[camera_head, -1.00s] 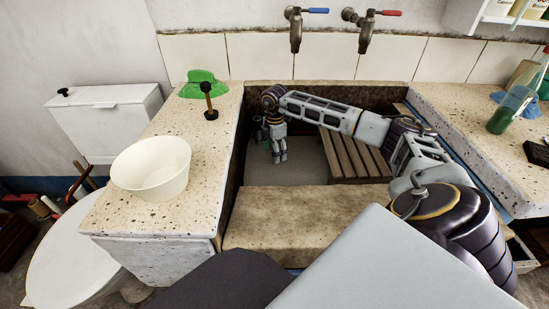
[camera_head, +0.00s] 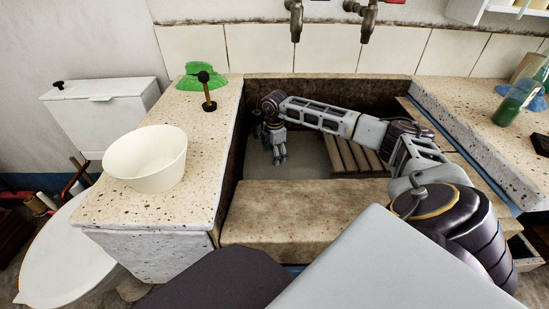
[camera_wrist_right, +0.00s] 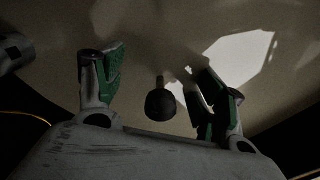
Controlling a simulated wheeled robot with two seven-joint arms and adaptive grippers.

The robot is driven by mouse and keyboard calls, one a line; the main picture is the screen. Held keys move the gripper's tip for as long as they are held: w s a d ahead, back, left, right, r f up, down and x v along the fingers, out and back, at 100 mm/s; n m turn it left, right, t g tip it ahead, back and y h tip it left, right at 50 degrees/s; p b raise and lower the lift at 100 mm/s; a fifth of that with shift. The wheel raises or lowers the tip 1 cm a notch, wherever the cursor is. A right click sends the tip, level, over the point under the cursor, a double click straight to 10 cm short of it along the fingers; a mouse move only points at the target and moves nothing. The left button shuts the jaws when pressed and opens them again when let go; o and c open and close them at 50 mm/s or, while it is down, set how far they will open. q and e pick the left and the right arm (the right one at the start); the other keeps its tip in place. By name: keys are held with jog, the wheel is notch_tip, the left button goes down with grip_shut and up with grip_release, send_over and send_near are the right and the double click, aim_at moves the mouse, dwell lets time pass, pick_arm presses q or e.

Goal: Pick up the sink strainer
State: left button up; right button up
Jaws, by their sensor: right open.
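My right gripper (camera_head: 280,157) reaches down into the stone trough (camera_head: 290,215), near its left inner wall, with its fingers pointing at the floor. In the right wrist view its two green-padded fingers (camera_wrist_right: 160,85) are spread apart. A small dark round knob on a thin stem (camera_wrist_right: 160,104), which looks like the sink strainer, shows between the fingers, and neither finger is seen to grip it. Its base is not clear, and the gripper hides it in the head view. My left gripper is not in view.
A slatted wooden board (camera_head: 355,158) lies in the trough, right of the gripper. Taps (camera_head: 362,18) hang above. A green bottle (camera_head: 512,105) stands right.

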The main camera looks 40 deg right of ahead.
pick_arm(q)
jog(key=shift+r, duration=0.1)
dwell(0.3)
pick_arm(e)
jog(key=shift+c, duration=0.7)
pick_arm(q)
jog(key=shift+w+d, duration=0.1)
pick_arm(e)
jog(key=c, duration=0.7)
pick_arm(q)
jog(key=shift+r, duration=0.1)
pick_arm(e)
jog(key=shift+r, duration=0.1)
notch_tip(320, 180, up, 8)
jog(key=p, duration=0.3)
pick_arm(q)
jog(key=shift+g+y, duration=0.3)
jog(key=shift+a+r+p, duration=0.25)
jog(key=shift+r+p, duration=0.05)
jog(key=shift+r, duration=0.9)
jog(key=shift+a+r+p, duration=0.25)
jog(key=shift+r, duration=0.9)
pick_arm(e)
jog(key=shift+r, duration=0.9)
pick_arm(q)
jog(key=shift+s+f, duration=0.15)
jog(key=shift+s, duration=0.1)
pick_arm(e)
jog(key=shift+a, duration=0.1)
